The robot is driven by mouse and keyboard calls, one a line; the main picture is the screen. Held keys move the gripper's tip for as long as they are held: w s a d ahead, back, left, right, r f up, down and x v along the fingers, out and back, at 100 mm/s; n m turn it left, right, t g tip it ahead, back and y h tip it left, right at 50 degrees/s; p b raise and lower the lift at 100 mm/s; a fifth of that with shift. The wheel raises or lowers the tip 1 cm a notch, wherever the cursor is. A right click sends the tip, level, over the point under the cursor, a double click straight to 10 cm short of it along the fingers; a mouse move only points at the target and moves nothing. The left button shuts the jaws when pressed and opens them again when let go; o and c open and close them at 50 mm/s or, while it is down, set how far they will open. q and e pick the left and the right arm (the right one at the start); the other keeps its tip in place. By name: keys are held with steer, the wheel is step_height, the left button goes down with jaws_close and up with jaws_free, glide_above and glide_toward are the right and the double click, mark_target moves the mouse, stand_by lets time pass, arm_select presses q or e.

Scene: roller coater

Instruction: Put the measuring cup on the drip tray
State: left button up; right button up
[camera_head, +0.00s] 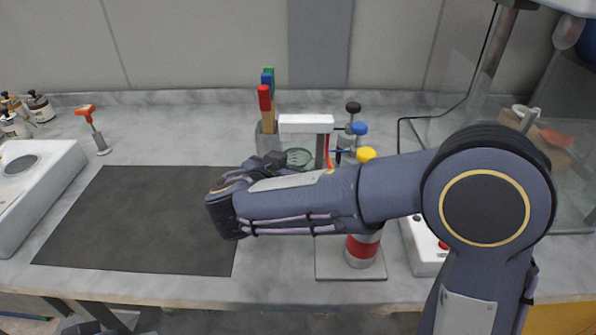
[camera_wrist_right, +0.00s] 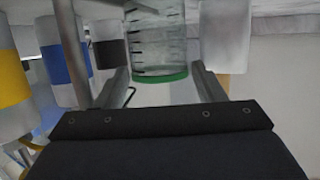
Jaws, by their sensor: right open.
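The measuring cup (camera_wrist_right: 157,45) is clear, with dark marks and a green rim. In the right wrist view it stands between the two fingers of my right gripper (camera_wrist_right: 160,85), which is open. I cannot tell whether the fingers touch it. In the head view only the cup's green rim (camera_head: 299,156) shows clearly, behind my right arm. My right gripper in that view (camera_head: 268,160) is mostly hidden by my wrist. A flat grey square plate (camera_head: 350,272) lies at the front, and a dark mat (camera_head: 140,215) lies left; I cannot tell which is the drip tray.
A holder (camera_head: 267,138) with coloured handles and a white arm (camera_head: 306,123) stand near the cup. Black, blue (camera_head: 360,128) and yellow (camera_head: 366,155) knobs are to its right. A red-banded cylinder (camera_head: 363,248) stands on the plate.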

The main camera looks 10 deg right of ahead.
mark_target(301, 156)
steer(key=x, duration=0.2)
steer(key=p+x, duration=0.1)
steer(key=x, duration=0.2)
steer(key=shift+f, duration=0.25)
steer(key=shift+s, duration=0.1)
steer(key=c, duration=0.8)
steer(key=shift+r, duration=0.15)
